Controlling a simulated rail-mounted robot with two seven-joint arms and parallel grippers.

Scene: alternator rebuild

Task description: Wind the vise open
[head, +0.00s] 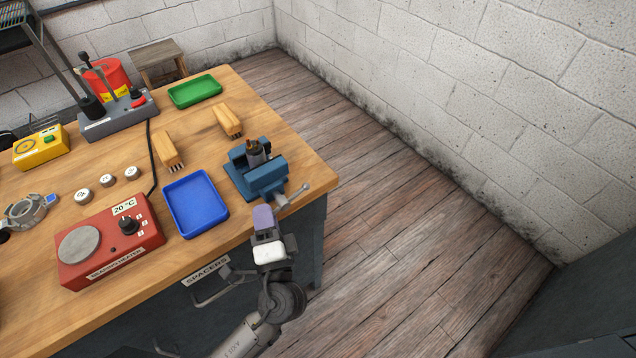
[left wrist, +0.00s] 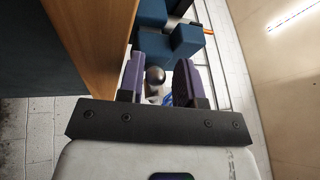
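The blue vise (head: 262,178) sits at the right front edge of the wooden bench, with a dark cylindrical part (head: 256,152) upright at its jaws. Its metal handle (head: 292,196) sticks out past the bench edge. My left gripper (head: 264,214) is just in front of the vise, beyond the edge. In the left wrist view, the purple fingers (left wrist: 160,82) are apart, with the round end of the handle (left wrist: 155,76) showing between them. I cannot tell whether either finger touches it. The vise body (left wrist: 184,40) shows beyond. My right gripper is out of view.
A blue tray (head: 195,204) lies left of the vise, with two wooden-handled brushes (head: 228,120) behind. A red heater (head: 108,244) stands at the front left, a green tray (head: 195,91) at the back. A drawer handle (head: 222,288) juts out below the bench top. The floor to the right is clear.

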